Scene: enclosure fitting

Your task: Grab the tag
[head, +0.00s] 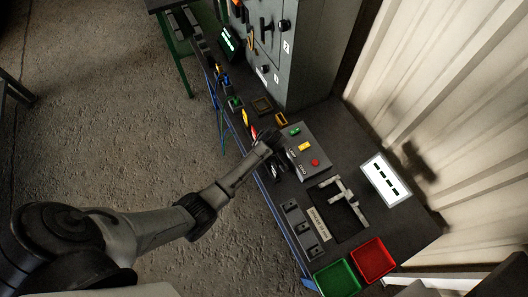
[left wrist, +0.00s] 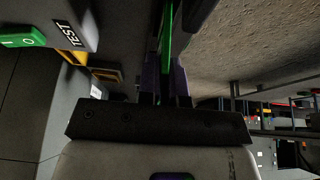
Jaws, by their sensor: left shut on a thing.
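My left gripper (head: 277,168) is over the bench's front edge, beside the grey control box (head: 306,150). In the left wrist view, my left gripper (left wrist: 165,85) is shut on a thin green piece (left wrist: 167,35), seen nearly edge-on between the dark fingers. It is likely the tag; its face and any writing are hidden. In the head view the arm and fingers hide the held piece. My right gripper is in neither view.
The control box has green, yellow and red buttons. To its right are a dark slot with a pale bracket (head: 343,190), a white labelled plate (head: 385,180), a green tray (head: 338,279) and a red tray (head: 373,261). A grey cabinet (head: 305,50) stands behind. Open floor lies left.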

